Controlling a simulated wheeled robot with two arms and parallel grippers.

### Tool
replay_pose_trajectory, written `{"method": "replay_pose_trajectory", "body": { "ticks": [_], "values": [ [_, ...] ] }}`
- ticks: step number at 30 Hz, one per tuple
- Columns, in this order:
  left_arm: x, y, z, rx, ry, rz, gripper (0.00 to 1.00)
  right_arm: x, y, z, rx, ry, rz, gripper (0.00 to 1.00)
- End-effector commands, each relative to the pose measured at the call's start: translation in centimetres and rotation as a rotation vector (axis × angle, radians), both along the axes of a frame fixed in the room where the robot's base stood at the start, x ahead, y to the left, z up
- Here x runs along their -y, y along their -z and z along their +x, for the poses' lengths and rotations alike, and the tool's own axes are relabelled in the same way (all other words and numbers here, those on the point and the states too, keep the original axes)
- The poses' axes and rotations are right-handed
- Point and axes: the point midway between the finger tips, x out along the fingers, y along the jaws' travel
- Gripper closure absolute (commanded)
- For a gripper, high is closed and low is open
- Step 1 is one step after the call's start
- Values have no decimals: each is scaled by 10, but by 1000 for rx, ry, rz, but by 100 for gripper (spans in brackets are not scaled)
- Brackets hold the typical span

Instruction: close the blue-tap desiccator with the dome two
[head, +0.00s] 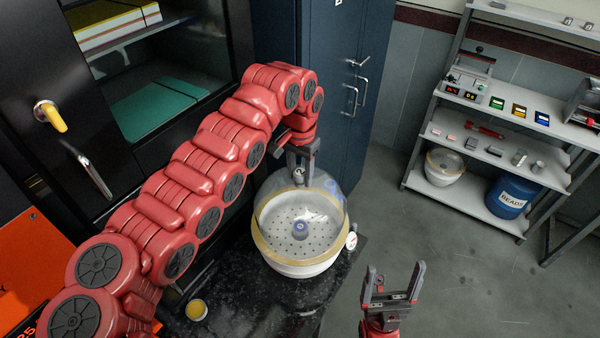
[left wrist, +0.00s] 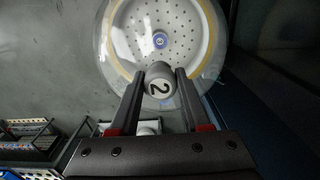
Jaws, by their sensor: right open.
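The desiccator (head: 297,266) is a white bowl with a yellow rim and a perforated plate, standing on the dark bench. A blue piece (head: 333,187), perhaps its tap, shows through the clear dome at the back right. The clear dome two (head: 268,195) is over the bowl; I cannot tell whether its edge fully meets the rim. In the left wrist view its knob (left wrist: 159,86) bears a "2". My left gripper (head: 300,174) is above the dome, its fingers closed on both sides of the knob. My right gripper (head: 392,290) is open and empty, right of the bench.
A round dial (head: 351,241) is at the desiccator's right side. A small yellow-topped jar (head: 196,309) stands at the bench's front left. Dark blue cabinets (head: 345,85) rise behind. Shelves at right hold another desiccator (head: 444,166) and a blue beads drum (head: 509,196).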

Motion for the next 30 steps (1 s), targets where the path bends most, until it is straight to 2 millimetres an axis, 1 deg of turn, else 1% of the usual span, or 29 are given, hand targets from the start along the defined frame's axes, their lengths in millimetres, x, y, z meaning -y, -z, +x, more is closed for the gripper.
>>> {"method": "replay_pose_trajectory", "body": {
  "ticks": [1, 5, 14, 17, 20, 22, 26, 27, 30],
  "values": [
    [0, -1, 0, 0, 0, 0, 43, 0, -1, 0, 0, 0, 0, 13],
    [0, -1, 0, 0, 0, 0, 20, 0, -1, 0, 0, 0, 0, 13],
    [0, -1, 0, 0, 0, 0, 19, 0, 0, 0, 0, 0, 0, 13],
    [1, -5, 1, 2, 0, 0, 19, 0, 5, 0, 0, 0, 0, 13],
    [1, -18, 0, 1, 1, -1, 19, 0, 14, 0, 0, 0, 0, 13],
    [1, -34, 1, 8, 2, 1, 19, 0, 18, 0, 0, 0, 0, 13],
    [0, -58, 0, 4, 0, 3, 19, 0, 25, 0, 0, 0, 0, 13],
    [0, -74, 0, 4, -1, 2, 19, 0, 18, 0, 0, 0, 0, 13],
    [1, -97, 0, 2, 0, 1, 19, 0, 9, 0, 1, 0, 0, 13]
  ]
}}
